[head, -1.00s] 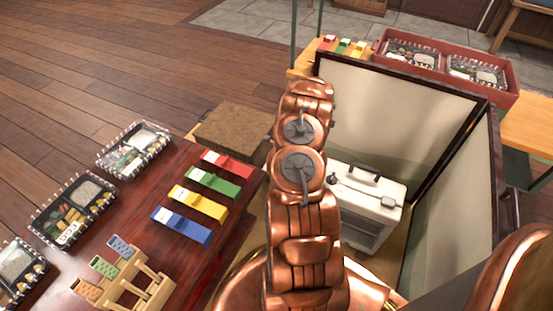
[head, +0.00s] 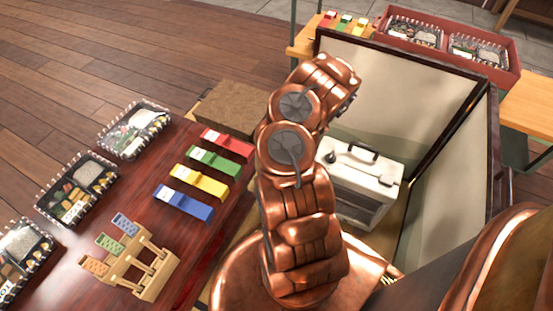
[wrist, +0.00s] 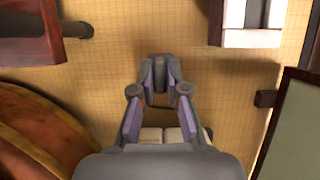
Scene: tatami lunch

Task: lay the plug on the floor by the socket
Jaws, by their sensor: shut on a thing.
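My gripper (wrist: 160,68) points down over the tatami floor (wrist: 110,65) in the wrist view. Its fingers are closed in on a small dark piece (wrist: 159,76), which I take to be the plug; it is mostly hidden between the fingertips. In the head view my arm hides the gripper. A pale block-like thing (wrist: 172,136) shows low between the fingers; I cannot tell whether it is the socket. A small dark block (wrist: 265,98) lies to the right of the gripper, beside the screen's frame.
A white appliance (head: 365,185) with a dark handle stands inside the folding screen (head: 400,85); its edge shows at the wrist view's top right. A dark wooden table (head: 120,190) with lunch boxes and coloured blocks stands left. Bare tatami lies around the gripper.

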